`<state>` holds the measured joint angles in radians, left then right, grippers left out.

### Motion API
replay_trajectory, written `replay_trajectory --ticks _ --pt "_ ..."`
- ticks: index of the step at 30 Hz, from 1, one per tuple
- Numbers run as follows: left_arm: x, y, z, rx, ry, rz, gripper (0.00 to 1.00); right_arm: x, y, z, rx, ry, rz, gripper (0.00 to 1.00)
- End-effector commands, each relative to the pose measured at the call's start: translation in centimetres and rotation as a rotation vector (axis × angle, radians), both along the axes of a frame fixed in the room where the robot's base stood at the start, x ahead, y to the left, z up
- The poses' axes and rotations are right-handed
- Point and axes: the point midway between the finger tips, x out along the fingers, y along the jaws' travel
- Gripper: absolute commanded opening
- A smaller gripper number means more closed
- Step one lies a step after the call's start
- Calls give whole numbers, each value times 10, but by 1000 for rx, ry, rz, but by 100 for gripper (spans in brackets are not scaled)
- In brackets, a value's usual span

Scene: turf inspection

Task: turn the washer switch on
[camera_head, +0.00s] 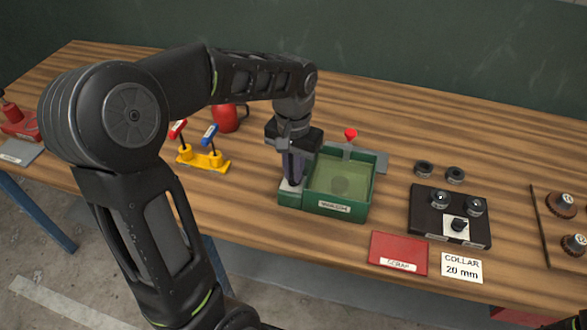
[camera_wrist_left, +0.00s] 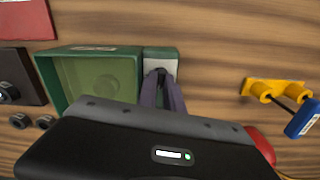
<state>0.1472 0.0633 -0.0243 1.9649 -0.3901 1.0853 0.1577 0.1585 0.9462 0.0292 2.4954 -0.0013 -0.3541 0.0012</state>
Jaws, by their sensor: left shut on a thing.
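The washer is a green open-topped box (camera_head: 365,200) with a murky yellow-green inside and a white label on its front. A green block with a pale grey top plate (camera_head: 288,186) joins its left side; this plate also shows in the left wrist view (camera_wrist_left: 161,57). My left gripper (camera_head: 291,180) points down onto this plate. Its fingers, seen in the left wrist view (camera_wrist_left: 161,77), are shut on a small dark piece, the washer switch, which they mostly hide. I cannot tell which way the switch is tipped. My right gripper is not in view.
A yellow stand with red and blue handles (camera_head: 203,162) and a red can (camera_head: 226,118) stand left of the washer. A red tray (camera_head: 398,249), a "COLLAR 20 mm" card (camera_head: 462,267) and a black plate with knobs (camera_head: 424,212) lie to the right. The back right is clear.

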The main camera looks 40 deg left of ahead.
Motion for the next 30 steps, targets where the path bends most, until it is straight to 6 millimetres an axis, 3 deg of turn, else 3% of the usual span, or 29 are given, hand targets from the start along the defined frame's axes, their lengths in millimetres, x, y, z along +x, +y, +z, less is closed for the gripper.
replay_trajectory --ticks 30 --pt "1 0 2 3 -5 -938 0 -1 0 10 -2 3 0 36"
